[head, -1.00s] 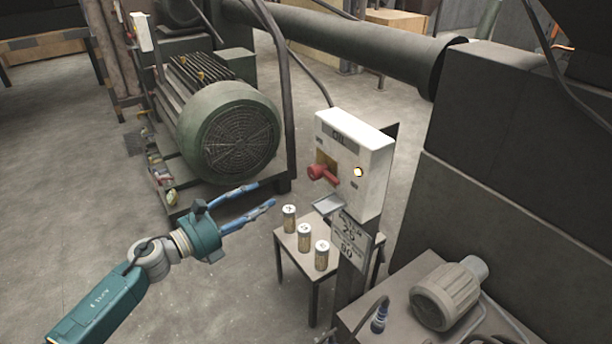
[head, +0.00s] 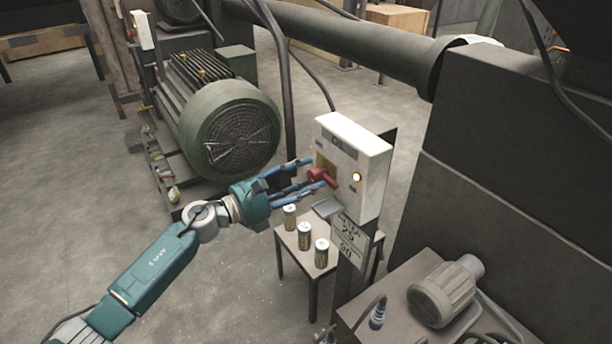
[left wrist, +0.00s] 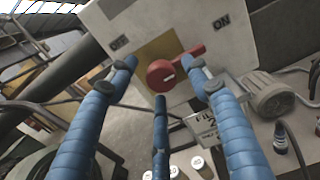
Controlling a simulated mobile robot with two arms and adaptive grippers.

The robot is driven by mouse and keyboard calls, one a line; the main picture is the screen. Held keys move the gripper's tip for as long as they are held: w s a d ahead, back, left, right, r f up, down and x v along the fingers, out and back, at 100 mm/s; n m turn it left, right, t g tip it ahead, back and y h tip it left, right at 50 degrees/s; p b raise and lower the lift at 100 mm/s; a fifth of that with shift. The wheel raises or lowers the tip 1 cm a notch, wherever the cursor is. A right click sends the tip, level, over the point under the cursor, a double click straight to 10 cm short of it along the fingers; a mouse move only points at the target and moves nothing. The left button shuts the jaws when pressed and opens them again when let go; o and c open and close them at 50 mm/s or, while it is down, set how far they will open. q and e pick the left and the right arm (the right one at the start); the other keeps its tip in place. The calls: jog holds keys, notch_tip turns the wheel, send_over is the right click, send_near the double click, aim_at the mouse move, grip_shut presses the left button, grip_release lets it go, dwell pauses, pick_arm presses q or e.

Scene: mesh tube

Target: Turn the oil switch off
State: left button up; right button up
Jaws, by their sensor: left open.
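The oil switch is a red rotary knob (head: 319,175) on the front of a white box (head: 362,165) on a post. In the left wrist view the red knob (left wrist: 170,74) sits on a yellowish plate (left wrist: 158,50). Its handle points right, toward the ON label (left wrist: 221,23); the OFF label (left wrist: 119,43) is at left. My left gripper (head: 311,173) is open, its blue fingers reaching to the knob. In the wrist view the fingers (left wrist: 160,66) stand spread on either side of the knob and below it; contact cannot be told. My right gripper is not in view.
Several battery-like cylinders (head: 304,235) stand on a small table below. A sign (head: 351,236) hangs on the post. A green motor (head: 232,135) stands behind my arm; a grey motor (head: 441,294) is at lower right.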

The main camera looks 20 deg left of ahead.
pick_arm(q)
jog(key=shift+c, duration=0.3)
jog(key=c, duration=1.1)
